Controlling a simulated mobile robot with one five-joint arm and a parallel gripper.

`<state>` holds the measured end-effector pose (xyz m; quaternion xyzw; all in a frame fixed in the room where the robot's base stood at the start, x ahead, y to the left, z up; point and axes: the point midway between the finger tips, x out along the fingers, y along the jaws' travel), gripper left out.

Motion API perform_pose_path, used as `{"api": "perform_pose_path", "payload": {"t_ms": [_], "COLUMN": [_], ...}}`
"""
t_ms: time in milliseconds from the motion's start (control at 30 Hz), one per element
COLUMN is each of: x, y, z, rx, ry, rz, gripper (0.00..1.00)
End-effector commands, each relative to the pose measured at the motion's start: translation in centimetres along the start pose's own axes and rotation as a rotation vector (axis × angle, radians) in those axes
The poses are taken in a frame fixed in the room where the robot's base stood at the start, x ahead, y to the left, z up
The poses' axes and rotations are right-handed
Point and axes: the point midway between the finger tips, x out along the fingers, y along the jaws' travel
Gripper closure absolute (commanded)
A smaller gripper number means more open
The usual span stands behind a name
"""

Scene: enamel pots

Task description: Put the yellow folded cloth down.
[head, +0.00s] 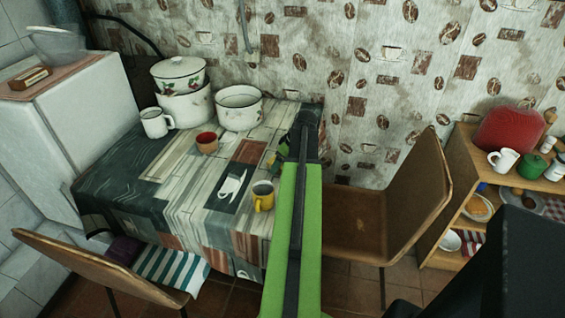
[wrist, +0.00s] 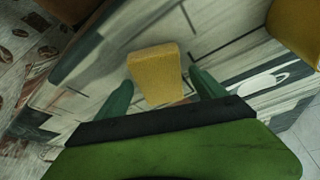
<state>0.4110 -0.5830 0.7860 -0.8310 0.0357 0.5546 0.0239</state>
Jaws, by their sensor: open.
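The yellow folded cloth (wrist: 157,72) shows in the wrist view as a small thick block on the patterned tablecloth. My gripper (wrist: 161,82) is open, with one green finger on each side of the cloth's near end. Gaps show between the fingers and the cloth. In the head view my gripper (head: 283,158) is low over the right part of the table, partly behind my green arm. I cannot make out the cloth there; the arm and gripper appear to hide it.
A yellow mug (head: 263,197) stands near the table's front edge, left of my arm. A red cup (head: 207,143), a white mug (head: 156,122) and white pots (head: 238,108) stand further left. A brown chair (head: 385,218) is right of the table (head: 120,185).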

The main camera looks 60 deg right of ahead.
Motion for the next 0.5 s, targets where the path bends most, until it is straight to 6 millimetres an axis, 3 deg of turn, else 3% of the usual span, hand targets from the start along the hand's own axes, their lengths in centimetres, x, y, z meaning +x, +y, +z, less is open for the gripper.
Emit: {"api": "perform_pose_path", "payload": {"t_ms": [500], "x": [-10.9], "y": [0.0], "z": [-0.3], "rx": [0.002], "ry": [0.0], "rz": [0.0], "gripper": [0.2]}}
